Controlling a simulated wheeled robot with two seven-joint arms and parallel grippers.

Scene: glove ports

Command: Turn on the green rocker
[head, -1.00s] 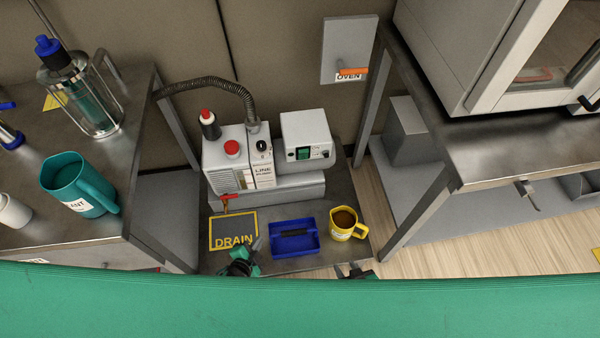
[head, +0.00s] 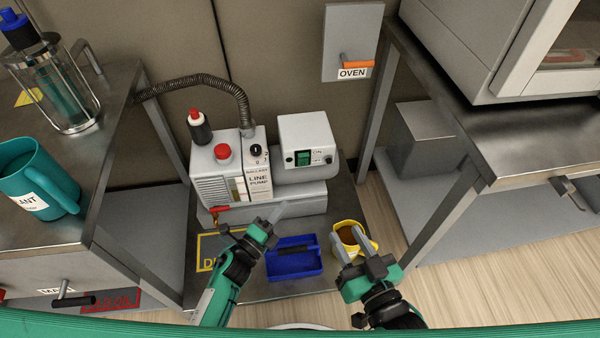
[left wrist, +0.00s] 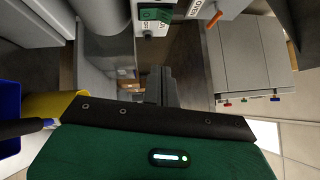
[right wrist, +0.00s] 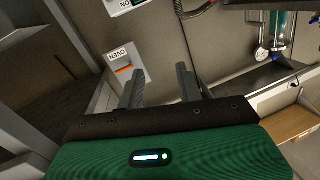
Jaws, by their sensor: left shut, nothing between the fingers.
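The green rocker (head: 303,158) is on the front of a white box (head: 310,135) on top of the pump unit, with a small "ON" label beside it. Which way it is tipped is too small to tell. The rocker also shows at the top of the left wrist view (left wrist: 155,14). My left gripper (head: 281,209) is shut and empty, in front of and below the box, apart from the rocker. My right gripper (head: 362,236) is open and empty, in front of the yellow mug, farther from the rocker. Its spread fingers show in the right wrist view (right wrist: 160,88).
The line pump (head: 232,170) has a red knob (head: 222,151), a black dial and a hose (head: 205,82). A blue tray (head: 290,268) and a yellow mug (head: 345,249) sit in front. A grey oven switch box (head: 350,35) is on the wall. Benches flank both sides.

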